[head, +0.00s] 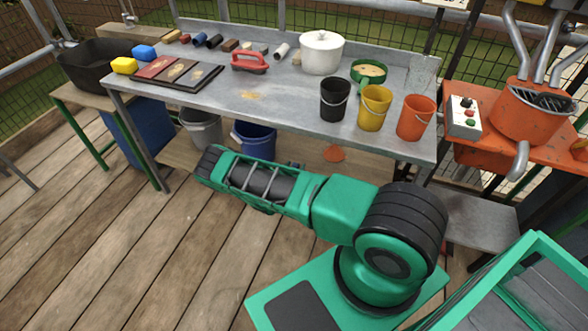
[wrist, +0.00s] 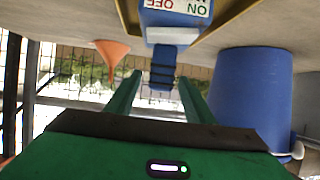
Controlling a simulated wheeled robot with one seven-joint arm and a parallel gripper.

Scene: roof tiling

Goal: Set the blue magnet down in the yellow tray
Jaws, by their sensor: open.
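The blue magnet (wrist: 176,14), with an ON/OFF label and a dark ribbed stem (wrist: 163,70), shows at the top of the wrist view, which looks upside down. It sits within the yellow tray (wrist: 127,20), whose rim shows on both sides; its base is out of frame. My gripper (wrist: 159,80) is open, with one green finger on each side of the stem. I see no contact, and cannot tell how far the stem is from the fingertips. In the head view my arm reaches left, low before the bench; magnet and tray are not visible there.
A blue bucket (wrist: 250,95) stands close beside my gripper; it also shows in the head view (head: 254,139), near a grey bucket (head: 202,128). An orange funnel (wrist: 111,55) is on the lower shelf. The metal bench (head: 225,100) above carries pots and tools.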

